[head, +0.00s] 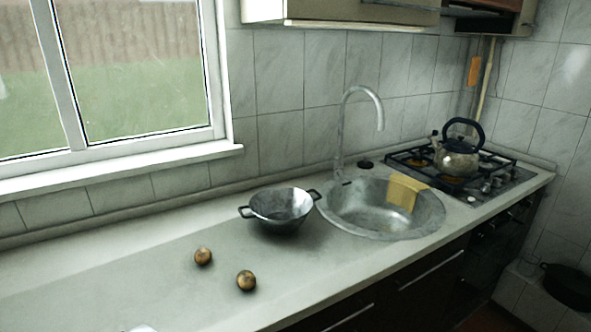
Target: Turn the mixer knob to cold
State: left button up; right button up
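The mixer tap (340,140) stands at the back left rim of the round metal sink (335,212), its tall curved spout arching to the right over the basin. A small dark part low at its base (346,183) may be the mixer knob. It is too small to tell which way it is turned. Neither of my grippers can be made out in the head view, and nothing is touching the tap.
A grey two-handled pot (283,205) stands left of the sink. Two round brownish items (203,257) (246,281) lie on the counter. A yellow cloth (404,190) hangs over the sink rim. A kettle (457,160) sits on the stove (505,174). The left counter is mostly clear.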

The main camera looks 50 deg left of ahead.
aim_at(339, 174)
jog(key=u, duration=1.25)
